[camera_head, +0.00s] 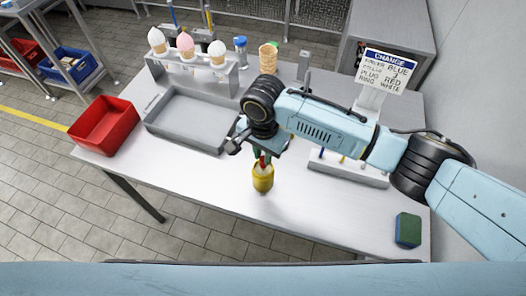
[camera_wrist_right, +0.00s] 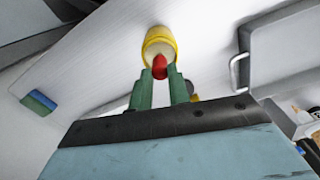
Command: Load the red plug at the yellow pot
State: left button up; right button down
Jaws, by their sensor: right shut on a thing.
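The yellow pot (camera_head: 262,183) stands upright near the front edge of the white table, and it also shows in the right wrist view (camera_wrist_right: 160,35). Its mouth looks pale inside. My right gripper (camera_head: 262,156) reaches down just above the pot, its green fingers (camera_wrist_right: 163,88) shut on the red plug (camera_wrist_right: 173,73). The plug's red body also shows between the fingers in the head view (camera_head: 263,162). The plug is at the pot's mouth; I cannot tell whether its lower end is inside. My left gripper is not in view.
A grey tray (camera_head: 150,132) and a red bin (camera_head: 105,143) are on the left. An ice-cream cone rack (camera_head: 190,80) stands behind. A sign (camera_head: 388,72) and a grey holder (camera_head: 347,172) stand right. A green-blue sponge (camera_head: 408,230) lies at front right. The front table is mostly clear.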

aim_at(263, 158)
jog(key=shift+s+f+p, duration=0.1)
jog(key=shift+f+p, duration=0.15)
jog(key=shift+p, duration=0.25)
dwell(1.8)
jog(key=shift+r, duration=0.1)
notch_tip(263, 158, up, 7)
jog(key=p, duration=0.9)
jog(key=shift+r, duration=0.15)
dwell(0.6)
